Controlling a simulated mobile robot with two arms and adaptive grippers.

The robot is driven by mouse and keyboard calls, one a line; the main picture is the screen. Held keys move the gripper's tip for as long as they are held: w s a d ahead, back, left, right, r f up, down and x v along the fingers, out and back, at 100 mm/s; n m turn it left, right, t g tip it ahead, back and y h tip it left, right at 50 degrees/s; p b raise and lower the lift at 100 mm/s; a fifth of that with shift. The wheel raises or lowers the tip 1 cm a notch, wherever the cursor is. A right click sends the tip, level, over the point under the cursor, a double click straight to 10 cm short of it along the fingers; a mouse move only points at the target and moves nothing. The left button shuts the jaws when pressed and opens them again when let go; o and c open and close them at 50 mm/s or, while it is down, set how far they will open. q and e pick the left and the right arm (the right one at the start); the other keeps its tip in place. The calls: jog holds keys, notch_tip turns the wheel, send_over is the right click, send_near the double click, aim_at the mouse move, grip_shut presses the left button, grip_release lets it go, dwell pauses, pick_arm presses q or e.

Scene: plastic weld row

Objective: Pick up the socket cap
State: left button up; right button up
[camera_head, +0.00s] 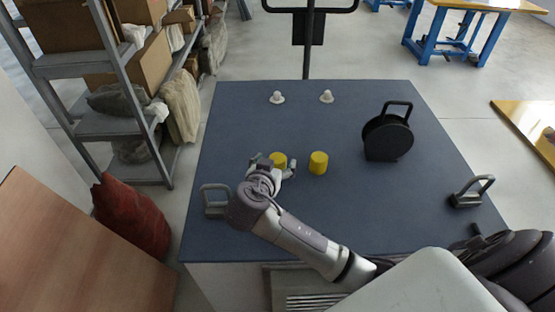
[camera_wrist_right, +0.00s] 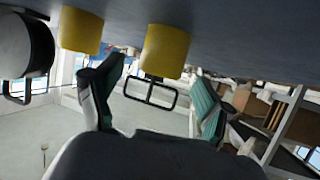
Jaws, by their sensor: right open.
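Two yellow cylinders stand on the blue-grey table top (camera_head: 240,120); they look like the socket caps. The left yellow cylinder (camera_head: 279,158) is partly hidden by my right gripper (camera_head: 276,168), which is open around or just in front of it. The right yellow cylinder (camera_head: 318,163) stands apart, clear of the gripper. In the right wrist view, which is upside down, one yellow cylinder (camera_wrist_right: 166,52) appears between the spread fingers with no visible contact. The other yellow cylinder (camera_wrist_right: 80,31) is outside the fingers at left. My left gripper is not in view.
Two small white flanged pieces (camera_head: 277,97) (camera_head: 326,97) stand at the back. A black disc-shaped holder with a handle (camera_head: 388,137) stands at the right. Grey handles (camera_head: 214,200) (camera_head: 468,192) sit near both side edges. The table between is clear.

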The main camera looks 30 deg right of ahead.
aim_at(279, 160)
jog(key=shift+x, duration=1.2)
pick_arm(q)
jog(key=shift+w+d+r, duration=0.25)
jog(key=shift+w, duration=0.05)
pick_arm(e)
jog(key=c, duration=1.2)
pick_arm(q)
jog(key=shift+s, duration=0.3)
pick_arm(e)
jog(key=shift+o, duration=0.2)
jog(key=shift+r, duration=0.15)
jog(key=shift+r, duration=0.25)
jog(key=r, duration=0.3)
jog(key=shift+s+d+r+b, duration=0.15)
jog(key=shift+s+r+b, duration=0.15)
jog(key=shift+b, duration=0.1)
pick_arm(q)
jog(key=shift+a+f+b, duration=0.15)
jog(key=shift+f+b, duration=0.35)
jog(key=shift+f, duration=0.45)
pick_arm(e)
jog(key=s+d+r, duration=0.6)
jog(key=s+d, duration=0.1)
jog(key=s, duration=0.1)
jog(key=shift+s+r, duration=0.2)
jog(key=shift+r, duration=0.15)
